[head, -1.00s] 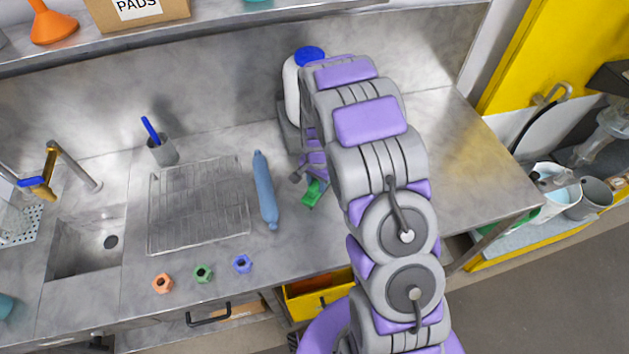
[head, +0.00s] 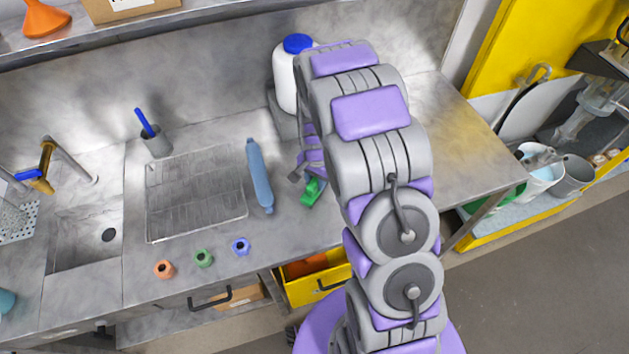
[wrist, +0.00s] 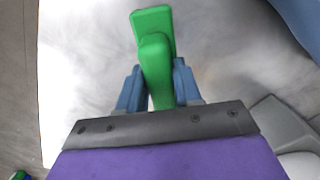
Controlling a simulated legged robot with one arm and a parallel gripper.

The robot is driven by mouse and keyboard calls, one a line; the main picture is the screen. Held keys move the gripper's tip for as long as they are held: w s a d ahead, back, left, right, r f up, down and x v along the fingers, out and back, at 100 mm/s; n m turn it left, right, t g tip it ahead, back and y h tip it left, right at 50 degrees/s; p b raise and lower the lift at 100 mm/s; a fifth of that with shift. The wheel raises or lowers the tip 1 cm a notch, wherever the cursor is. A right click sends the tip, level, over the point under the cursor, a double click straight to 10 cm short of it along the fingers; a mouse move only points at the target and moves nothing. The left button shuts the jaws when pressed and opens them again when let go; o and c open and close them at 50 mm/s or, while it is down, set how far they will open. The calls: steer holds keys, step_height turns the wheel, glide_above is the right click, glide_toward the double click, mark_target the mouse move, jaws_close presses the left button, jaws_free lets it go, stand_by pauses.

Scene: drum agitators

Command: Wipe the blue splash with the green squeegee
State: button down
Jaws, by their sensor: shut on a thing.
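The green squeegee (wrist: 154,60) is held between the two blue fingers of my gripper (wrist: 157,88) in the wrist view, with its far end reaching out over the grey metal counter. In the head view the green squeegee (head: 313,192) shows just below my gripper (head: 308,172), low over the counter to the right of a blue rolled object. I cannot tell whether the squeegee touches the counter. I see no blue splash in either view; my arm hides part of the counter.
A blue roll-shaped object (head: 260,175) lies beside a wire rack (head: 196,194). A white jug with a blue cap (head: 287,80) stands behind my arm. Three coloured nuts (head: 204,257) lie near the front edge. A yellow drawer (head: 318,286) is open below.

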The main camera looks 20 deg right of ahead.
step_height(320, 180, up, 3)
steer(key=shift+f+p, duration=0.15)
steer(key=shift+p, duration=0.15)
step_height(320, 180, up, 2)
steer(key=shift+d+r+p, duration=0.1)
steer(key=shift+p, duration=0.2)
steer(key=shift+r, duration=0.2)
